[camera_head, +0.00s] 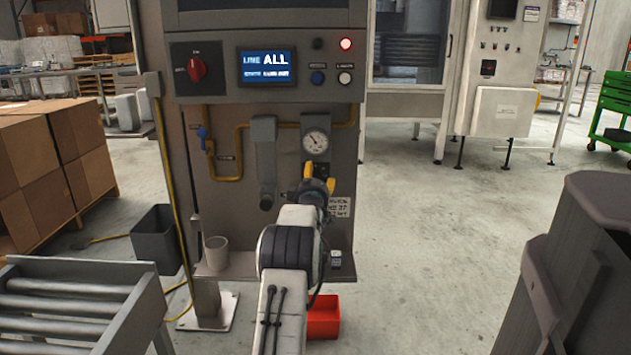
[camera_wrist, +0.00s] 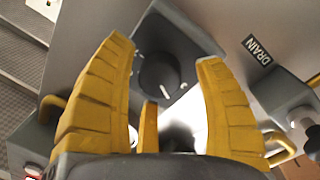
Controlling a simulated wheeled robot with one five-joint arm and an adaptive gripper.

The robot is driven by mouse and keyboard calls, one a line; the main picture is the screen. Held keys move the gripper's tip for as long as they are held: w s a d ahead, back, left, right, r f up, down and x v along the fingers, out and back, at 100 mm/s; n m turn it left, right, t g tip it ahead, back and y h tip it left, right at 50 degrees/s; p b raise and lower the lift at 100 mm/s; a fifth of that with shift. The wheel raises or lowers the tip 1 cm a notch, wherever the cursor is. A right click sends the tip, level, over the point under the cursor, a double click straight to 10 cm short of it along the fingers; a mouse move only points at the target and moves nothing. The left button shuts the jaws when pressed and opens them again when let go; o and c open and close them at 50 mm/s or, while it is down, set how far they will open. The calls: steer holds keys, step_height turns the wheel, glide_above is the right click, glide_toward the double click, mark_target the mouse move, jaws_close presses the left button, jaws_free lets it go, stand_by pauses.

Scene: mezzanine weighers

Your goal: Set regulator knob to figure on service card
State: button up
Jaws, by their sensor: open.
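The dark round regulator knob (camera_wrist: 158,78) with a white pointer mark is in the wrist view, on a grey housing. My gripper (camera_wrist: 166,52) is open; its yellow fingers show on either side of the knob, and I cannot tell whether they touch it. In the head view my gripper (camera_head: 315,172) is just below the round dial gauge (camera_head: 316,141) and hides the knob. The service card (camera_head: 343,207) is white, right of my gripper on the panel and partly hidden by my arm. A "37" seems readable on it; the rest is unclear.
A DRAIN label (camera_wrist: 257,50) and grey fitting (camera_wrist: 282,95) lie right of the knob. The cabinet has a red switch (camera_head: 196,68), a blue screen (camera_head: 267,67) and yellow pipe (camera_head: 228,178). A roller conveyor (camera_head: 75,305) and red bin (camera_head: 323,317) stand low in front.

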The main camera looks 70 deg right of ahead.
steer(key=shift+d, duration=0.15)
steer(key=shift+c, duration=0.2)
steer(key=c, duration=1.2)
steer(key=shift+o, duration=0.2)
steer(key=m, duration=0.3)
steer(key=shift+m+b, duration=0.35)
steer(key=shift+m, duration=0.05)
steer(key=shift+w+m+y+b, duration=0.1)
steer(key=shift+m+y+b, duration=0.4)
steer(key=shift+m, duration=1.3)
